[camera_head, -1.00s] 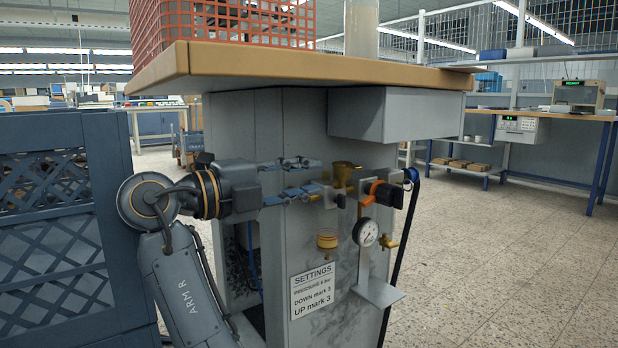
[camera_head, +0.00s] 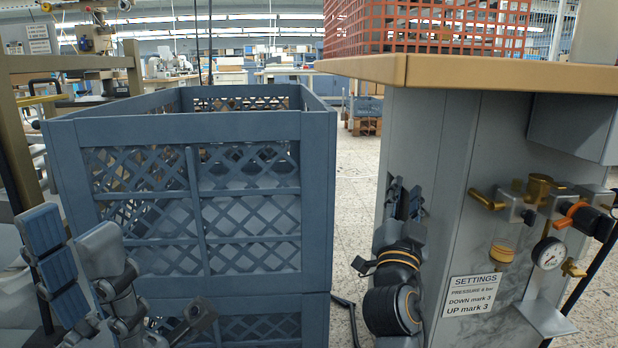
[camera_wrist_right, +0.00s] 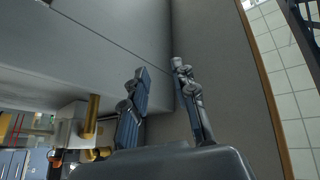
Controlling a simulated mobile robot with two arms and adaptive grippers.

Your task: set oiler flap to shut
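The air unit with the oiler is on the grey cabinet's face at the right of the head view. Its brass cup (camera_head: 538,188) stands on top of a grey block, and a brass lever (camera_head: 487,200) sticks out to the left. I cannot clearly tell the flap or its position. My right gripper (camera_head: 404,190) points upward along the cabinet's left side, left of and apart from the fittings, open and empty. In the right wrist view its fingers (camera_wrist_right: 158,72) are apart, with a brass fitting (camera_wrist_right: 92,117) to their left. My left gripper (camera_head: 75,235) is open and empty at lower left.
A large blue crate (camera_head: 190,128) stands between my grippers. A wooden tabletop (camera_head: 480,72) with a red basket (camera_head: 425,28) overhangs the cabinet. A pressure gauge (camera_head: 548,253) and settings label (camera_head: 472,295) are on the cabinet. A narrow floor gap separates crate and cabinet.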

